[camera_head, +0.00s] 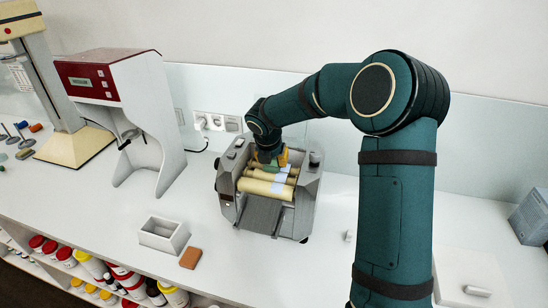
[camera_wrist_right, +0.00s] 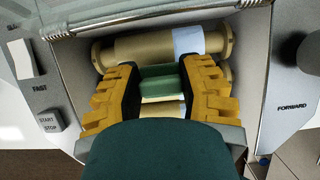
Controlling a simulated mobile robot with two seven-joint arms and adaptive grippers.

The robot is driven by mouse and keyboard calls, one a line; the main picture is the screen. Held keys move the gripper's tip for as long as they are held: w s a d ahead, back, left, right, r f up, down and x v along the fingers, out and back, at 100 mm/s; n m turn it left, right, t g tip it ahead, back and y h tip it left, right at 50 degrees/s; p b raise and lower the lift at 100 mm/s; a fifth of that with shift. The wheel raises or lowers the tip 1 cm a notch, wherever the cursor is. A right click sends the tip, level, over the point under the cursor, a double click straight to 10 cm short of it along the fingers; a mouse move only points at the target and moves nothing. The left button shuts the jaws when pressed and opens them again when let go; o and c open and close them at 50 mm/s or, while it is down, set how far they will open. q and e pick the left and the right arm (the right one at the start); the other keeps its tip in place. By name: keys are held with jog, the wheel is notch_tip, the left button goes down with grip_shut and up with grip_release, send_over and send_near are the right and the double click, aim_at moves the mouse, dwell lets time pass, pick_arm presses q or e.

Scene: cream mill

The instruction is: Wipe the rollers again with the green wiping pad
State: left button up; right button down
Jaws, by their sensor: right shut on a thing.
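The cream mill (camera_head: 228,178) stands on the bench with its cream-coloured rollers (camera_head: 258,187) facing up; a roller (camera_wrist_right: 142,46) also shows in the wrist view. My right gripper (camera_head: 270,157), with yellow fingers, reaches down over the rollers from behind. In the wrist view its fingers (camera_wrist_right: 160,76) are shut on the green wiping pad (camera_wrist_right: 160,86), low over the rollers. I cannot tell whether the pad touches them. Pale bluish patches show on the rollers' right part. My right arm and fingers hide part of the rollers. My left gripper is not in view.
A white box (camera_head: 163,236) and a brown block (camera_head: 191,258) lie left of the mill. A red and white machine (camera_head: 110,75) stands further left. Wall sockets (camera_head: 215,122) are behind. A grey box (camera_head: 533,215) stands at far right. Bottles fill the shelf below.

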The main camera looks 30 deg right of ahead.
aim_at(268, 181)
jog(key=shift+w+d+p, duration=0.35)
jog(key=shift+d+p, duration=0.05)
jog(key=shift+d, duration=0.05)
jog(key=shift+w+d, duration=0.4)
jog(key=shift+d, duration=0.1)
jog(key=shift+s+a+b, duration=0.3)
jog(key=shift+s+a, duration=0.55)
jog(key=shift+a, duration=0.2)
jog(key=shift+s+a+b, duration=0.25)
jog(key=shift+s+a, duration=0.6)
jog(key=shift+a, duration=0.15)
jog(key=shift+s+a+b, duration=0.35)
jog(key=shift+s+a, duration=1.05)
jog(key=shift+a, duration=0.2)
